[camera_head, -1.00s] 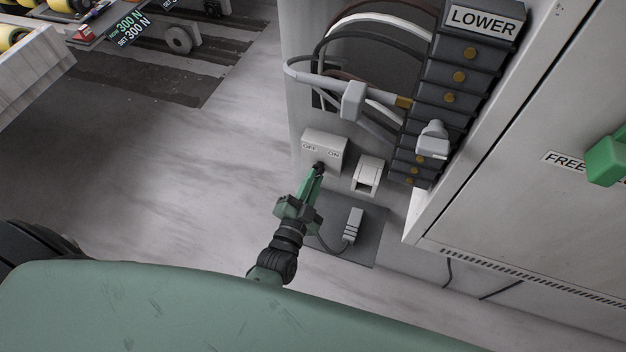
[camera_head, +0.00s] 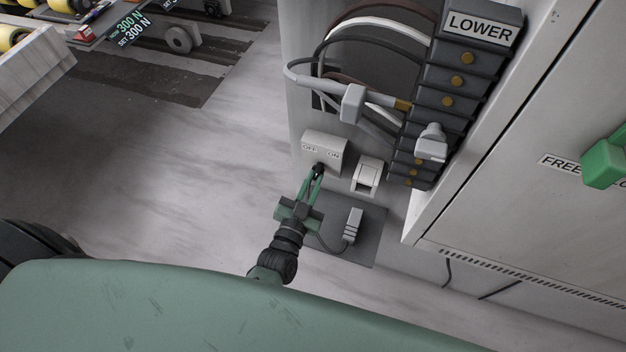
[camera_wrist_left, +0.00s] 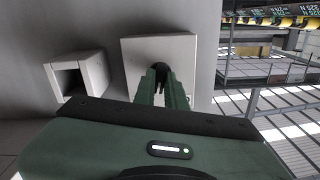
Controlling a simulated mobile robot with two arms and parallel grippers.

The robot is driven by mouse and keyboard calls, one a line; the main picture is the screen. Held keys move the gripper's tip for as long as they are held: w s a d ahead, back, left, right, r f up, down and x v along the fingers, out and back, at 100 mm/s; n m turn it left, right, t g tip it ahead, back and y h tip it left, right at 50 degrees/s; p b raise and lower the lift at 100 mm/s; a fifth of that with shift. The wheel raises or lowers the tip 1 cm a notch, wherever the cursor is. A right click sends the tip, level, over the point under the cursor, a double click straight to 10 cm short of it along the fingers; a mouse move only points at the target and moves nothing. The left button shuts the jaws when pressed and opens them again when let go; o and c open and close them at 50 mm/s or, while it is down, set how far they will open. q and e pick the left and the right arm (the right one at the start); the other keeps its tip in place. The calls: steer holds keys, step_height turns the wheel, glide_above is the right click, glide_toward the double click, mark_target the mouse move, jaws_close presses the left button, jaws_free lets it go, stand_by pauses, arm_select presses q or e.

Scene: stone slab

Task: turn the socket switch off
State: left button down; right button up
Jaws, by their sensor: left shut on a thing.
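The socket switch is a pale box (camera_head: 324,148) on the grey wall, marked OFF at its left and ON at its right. It also shows in the left wrist view (camera_wrist_left: 160,47). My left gripper (camera_head: 318,170) is at the box's lower front, its fingers shut on a small dark part, apparently the switch knob. In the left wrist view the fingertips (camera_wrist_left: 160,72) meet in front of the box and mostly hide this part. I cannot tell which way the knob points. My right gripper is in neither view.
A white socket (camera_head: 366,177) with a square opening is just right of the switch. A grey plug (camera_head: 353,225) lies below on a dark mat (camera_head: 372,240). Cables and a dark block stack (camera_head: 457,77) marked LOWER stand above right.

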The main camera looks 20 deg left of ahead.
arm_select(q)
steer(key=n, duration=0.5)
steer(key=shift+n, duration=0.3)
steer(key=n, duration=0.4)
steer(key=shift+n, duration=0.4)
steer(key=c, duration=1.5)
jaws_free()
steer(key=shift+o, duration=0.2)
steer(key=shift+b, duration=0.3)
steer(key=s, duration=0.8)
steer(key=shift+b, duration=0.35)
steer(key=shift+w+a, duration=0.1)
